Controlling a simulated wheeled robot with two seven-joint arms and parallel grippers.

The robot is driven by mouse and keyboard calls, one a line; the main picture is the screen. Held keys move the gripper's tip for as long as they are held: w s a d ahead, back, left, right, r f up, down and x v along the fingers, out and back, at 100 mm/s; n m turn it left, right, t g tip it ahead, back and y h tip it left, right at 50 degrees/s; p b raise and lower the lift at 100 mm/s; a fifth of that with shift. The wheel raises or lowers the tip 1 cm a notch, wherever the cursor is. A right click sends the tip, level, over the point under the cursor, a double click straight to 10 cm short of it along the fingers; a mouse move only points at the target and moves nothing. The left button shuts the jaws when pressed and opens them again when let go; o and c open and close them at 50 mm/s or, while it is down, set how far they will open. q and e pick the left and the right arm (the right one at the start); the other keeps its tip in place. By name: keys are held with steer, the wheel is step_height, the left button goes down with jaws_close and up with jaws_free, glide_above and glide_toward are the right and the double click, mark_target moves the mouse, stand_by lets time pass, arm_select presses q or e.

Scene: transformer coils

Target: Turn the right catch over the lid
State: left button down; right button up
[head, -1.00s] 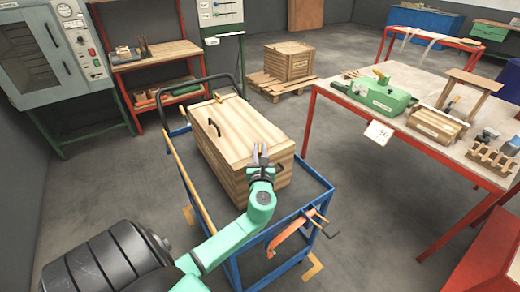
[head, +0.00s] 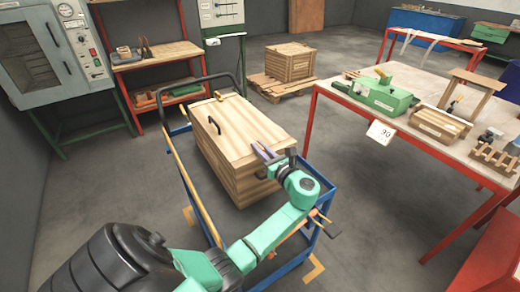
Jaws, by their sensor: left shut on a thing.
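A wooden chest (head: 235,180) with a flat wooden lid (head: 245,133) stands on a blue trolley. The lid lies closed on it, with a dark handle (head: 214,126) at its left side. A small yellowish catch (head: 218,97) shows at the lid's far edge. My left gripper (head: 265,152) is at the near right edge of the lid, its fingers pointing up and left over it. It is shut on the right catch, which its fingers mostly hide. I cannot tell the catch's exact angle. My right gripper is not in view.
The trolley's blue frame (head: 319,206) surrounds the chest, with a dark push bar (head: 194,82) behind. A red-legged table (head: 420,92) with a green device (head: 383,95) and wooden parts stands at right. Grey floor between them is clear.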

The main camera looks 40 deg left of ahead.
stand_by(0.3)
arm_select(q)
steer(key=c, duration=0.9)
jaws_free()
steer(key=b+v, duration=0.3)
steer(key=v, duration=1.1)
steer(key=shift+s+d, duration=0.1)
steer(key=shift+d, duration=0.2)
